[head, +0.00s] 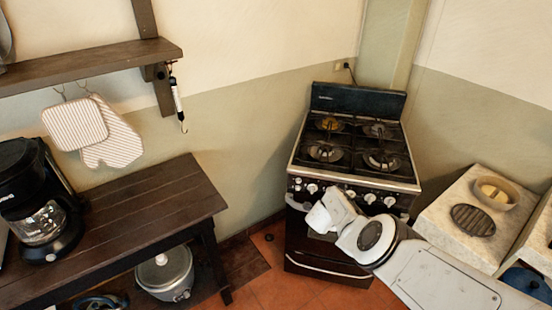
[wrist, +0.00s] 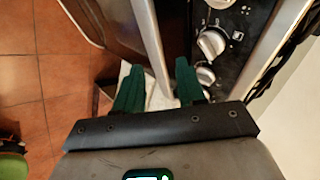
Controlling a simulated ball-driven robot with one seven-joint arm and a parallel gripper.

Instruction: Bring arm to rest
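My white arm (head: 435,280) reaches in from the lower right of the head view, and its end is in front of the stove (head: 352,178). In the wrist view my gripper (wrist: 159,82) shows two green fingers spread apart with nothing held between them. The stove's front with its knobs (wrist: 211,43) is just beyond and to the right of the fingers. The fingertips are not clear in the head view, and I cannot tell whether they touch the stove.
A dark wooden table (head: 150,212) with a coffee maker (head: 42,205) stands left, below a wall shelf (head: 85,64). A pot (head: 165,275) is under the table. A stone counter (head: 450,222) with a bowl (head: 508,198) is right. Tiled floor (head: 275,275) shows between table and stove.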

